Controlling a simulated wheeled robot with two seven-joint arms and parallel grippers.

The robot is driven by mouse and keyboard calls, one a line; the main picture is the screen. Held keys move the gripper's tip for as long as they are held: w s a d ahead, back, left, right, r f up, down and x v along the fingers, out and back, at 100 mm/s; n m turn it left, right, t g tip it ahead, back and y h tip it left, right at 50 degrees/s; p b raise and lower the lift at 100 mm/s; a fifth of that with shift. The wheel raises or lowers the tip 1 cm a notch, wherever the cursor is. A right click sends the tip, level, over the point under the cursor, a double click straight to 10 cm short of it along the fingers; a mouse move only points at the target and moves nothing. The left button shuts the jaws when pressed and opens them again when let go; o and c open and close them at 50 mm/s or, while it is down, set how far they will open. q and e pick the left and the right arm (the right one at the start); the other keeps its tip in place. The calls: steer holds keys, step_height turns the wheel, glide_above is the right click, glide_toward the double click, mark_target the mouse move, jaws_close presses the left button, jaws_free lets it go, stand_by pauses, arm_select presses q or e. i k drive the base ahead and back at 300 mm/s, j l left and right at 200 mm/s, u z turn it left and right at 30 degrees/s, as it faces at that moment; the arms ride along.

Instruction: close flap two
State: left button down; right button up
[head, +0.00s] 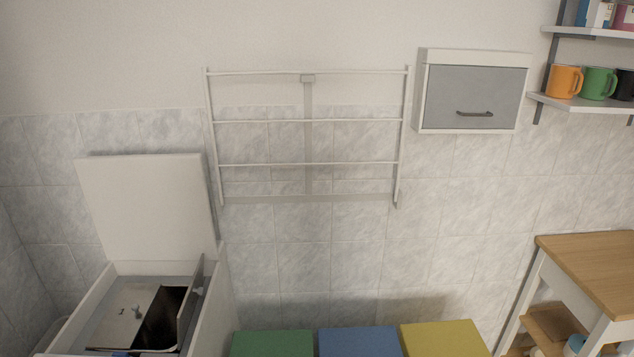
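A white chest (212,312) stands at the lower left, its large white lid (148,208) raised against the wall. Inside it, a grey inner panel has a flap with a small knob (126,309) lying flat on the left. On the right, another flap (190,306) stands up steeply beside a dark opening (160,325). The near part of the chest is cut off by the lower picture edge. No label shows which flap is number two. Neither of my grippers is in view.
A white wall rack (308,121) hangs in the middle. A wall cabinet (474,93) has its grey front shut. Green (272,344), blue (360,342) and yellow (443,339) boxes stand below. A wooden-topped trolley (595,265) and shelves with mugs (565,81) are right.

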mark_target(195, 288)
steer(key=i+l+u, duration=0.1)
steer(key=u, duration=0.3)
steer(key=i+l+u, duration=0.2)
steer(key=u, duration=0.2)
steer(key=i+l+u, duration=0.15)
steer(key=u, duration=0.25)
